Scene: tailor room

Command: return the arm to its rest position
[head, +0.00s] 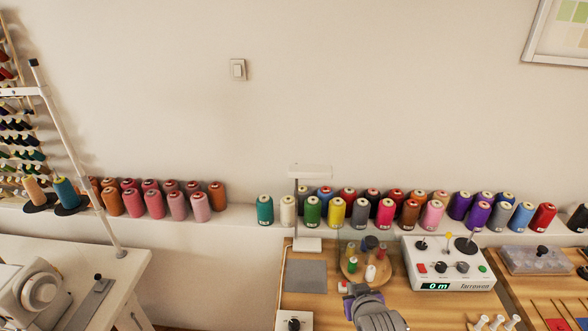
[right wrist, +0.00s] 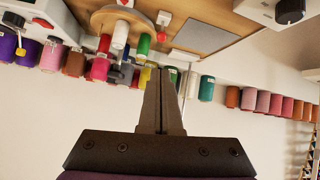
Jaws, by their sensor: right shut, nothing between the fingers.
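My right gripper (head: 358,292) is at the bottom of the head view, over the front of the wooden table (head: 335,302). It is just in front of the round wooden spool stand (head: 356,279). In the right wrist view its two dark fingers (right wrist: 162,85) are pressed together with nothing between them. That view is upside down, with the table at the top and the wall below. My left gripper is in neither view.
A winder box (head: 447,268) stands right of the gripper, and a grey pad (head: 306,276) and lamp (head: 308,244) left of it. Thread cones (head: 337,211) line the wall ledge. A sewing machine (head: 35,290) is at far left.

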